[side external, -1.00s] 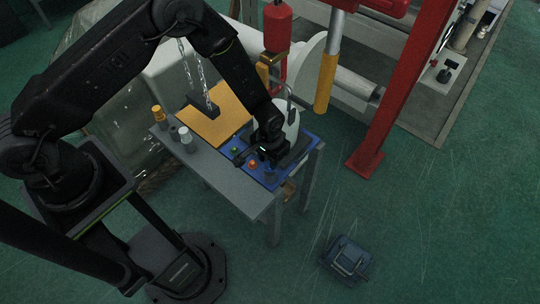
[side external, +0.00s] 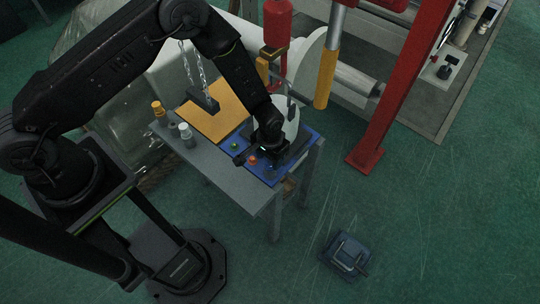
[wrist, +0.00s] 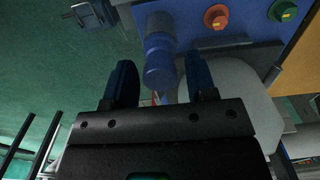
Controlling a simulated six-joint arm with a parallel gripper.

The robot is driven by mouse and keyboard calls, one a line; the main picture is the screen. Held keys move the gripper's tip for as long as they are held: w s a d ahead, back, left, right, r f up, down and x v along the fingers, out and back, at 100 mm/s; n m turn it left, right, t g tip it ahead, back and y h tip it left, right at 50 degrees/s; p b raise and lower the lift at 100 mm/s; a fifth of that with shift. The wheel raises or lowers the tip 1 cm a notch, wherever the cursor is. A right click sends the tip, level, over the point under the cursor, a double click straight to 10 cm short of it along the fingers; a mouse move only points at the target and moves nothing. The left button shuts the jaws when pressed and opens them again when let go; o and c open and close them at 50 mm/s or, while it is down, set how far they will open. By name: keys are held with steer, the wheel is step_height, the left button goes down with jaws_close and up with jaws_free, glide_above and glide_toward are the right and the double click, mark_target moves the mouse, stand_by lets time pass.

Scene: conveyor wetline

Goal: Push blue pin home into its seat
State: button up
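The blue pin (wrist: 160,62) shows in the wrist view, standing out from the blue panel (wrist: 210,37) with its rounded end towards me. My gripper (wrist: 160,82) is open, one dark finger on each side of the pin's near end. Clear gaps show between pin and fingers, so it is not gripped. In the side external view my gripper (side external: 266,157) is low over the blue panel (side external: 313,137), and I cannot make out the pin clearly beside it. How deep the pin sits in its seat cannot be told.
An orange knob (wrist: 215,16) and a green knob (wrist: 283,10) stand on the panel near the pin. A white rounded body (wrist: 240,90) lies close to the right finger. A grey bench (side external: 225,177), yellow board (side external: 217,116), hanging chains (side external: 189,70) and red post (side external: 396,90) surround the work.

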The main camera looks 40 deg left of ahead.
steer(key=shift+o, duration=0.8)
step_height(320, 180, up, 14)
